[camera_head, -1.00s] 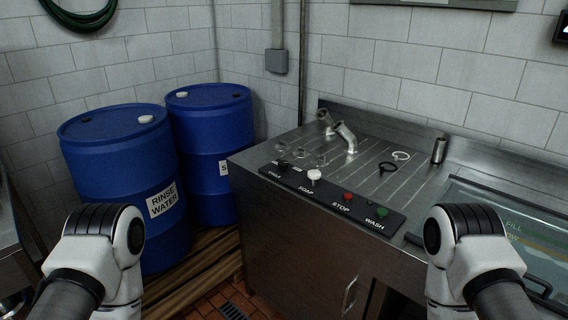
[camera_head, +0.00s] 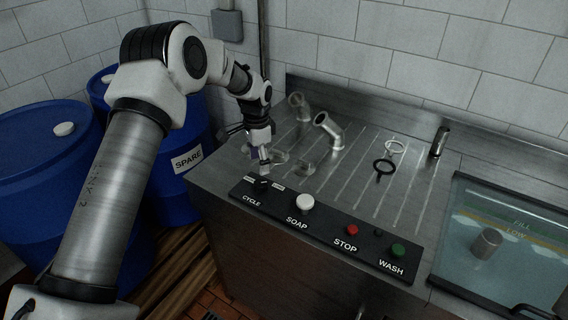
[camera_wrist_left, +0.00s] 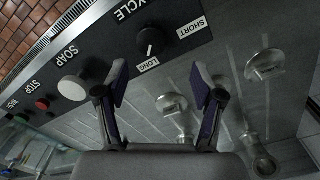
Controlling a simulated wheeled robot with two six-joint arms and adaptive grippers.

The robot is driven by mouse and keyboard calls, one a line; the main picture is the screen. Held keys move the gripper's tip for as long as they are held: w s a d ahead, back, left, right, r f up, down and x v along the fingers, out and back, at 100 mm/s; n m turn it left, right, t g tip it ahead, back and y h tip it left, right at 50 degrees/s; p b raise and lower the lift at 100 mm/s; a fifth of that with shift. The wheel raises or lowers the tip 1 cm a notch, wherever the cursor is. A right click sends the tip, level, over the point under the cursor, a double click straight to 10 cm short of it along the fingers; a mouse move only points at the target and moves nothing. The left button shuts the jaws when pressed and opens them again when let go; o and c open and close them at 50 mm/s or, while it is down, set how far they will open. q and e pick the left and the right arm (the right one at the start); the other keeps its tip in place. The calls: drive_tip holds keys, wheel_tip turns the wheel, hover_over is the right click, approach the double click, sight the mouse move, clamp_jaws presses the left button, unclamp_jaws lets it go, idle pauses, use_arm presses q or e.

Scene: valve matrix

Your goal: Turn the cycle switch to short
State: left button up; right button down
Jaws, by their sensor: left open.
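The cycle switch (camera_head: 262,184) is a small black knob at the left end of the black control panel (camera_head: 325,232), above the word CYCLE. In the left wrist view the knob (camera_wrist_left: 151,38) has a white LONG label (camera_wrist_left: 148,66) and a white SHORT label (camera_wrist_left: 190,27) beside it. Its white mark points towards LONG. My left gripper (camera_head: 264,158) is just above and behind the knob. In the wrist view my left gripper (camera_wrist_left: 160,82) is open and empty, with the knob beyond its fingertips. My right gripper is out of view.
On the panel are a white soap knob (camera_head: 305,202), a red stop button (camera_head: 352,230) and a green wash button (camera_head: 397,250). Metal pipe elbows (camera_head: 328,130) and rings (camera_head: 384,166) lie on the steel drainboard. A water basin (camera_head: 500,240) is at right; blue barrels (camera_head: 40,160) stand at left.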

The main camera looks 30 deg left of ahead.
sight(260, 181)
use_arm(q)
drive_tip(key=f, duration=0.1)
drive_tip(key=s+d+f+p, duration=0.1)
drive_tip(key=f, duration=0.1)
drive_tip(key=shift+s+d+f, duration=0.2)
drive_tip(key=shift+s, duration=0.1)
drive_tip(key=f, duration=0.2)
drive_tip(key=f+p, duration=0.1)
drive_tip(key=shift+w+a, duration=0.35)
drive_tip(key=shift+w+a+f, duration=0.1)
drive_tip(key=shift+f, duration=0.15)
drive_tip(key=shift+s+r, duration=0.2)
drive_tip(key=shift+s+d+r, duration=0.1)
drive_tip(key=shift+d, duration=0.1)
drive_tip(key=c, duration=1.1)
drive_tip(key=shift+c, duration=0.2)
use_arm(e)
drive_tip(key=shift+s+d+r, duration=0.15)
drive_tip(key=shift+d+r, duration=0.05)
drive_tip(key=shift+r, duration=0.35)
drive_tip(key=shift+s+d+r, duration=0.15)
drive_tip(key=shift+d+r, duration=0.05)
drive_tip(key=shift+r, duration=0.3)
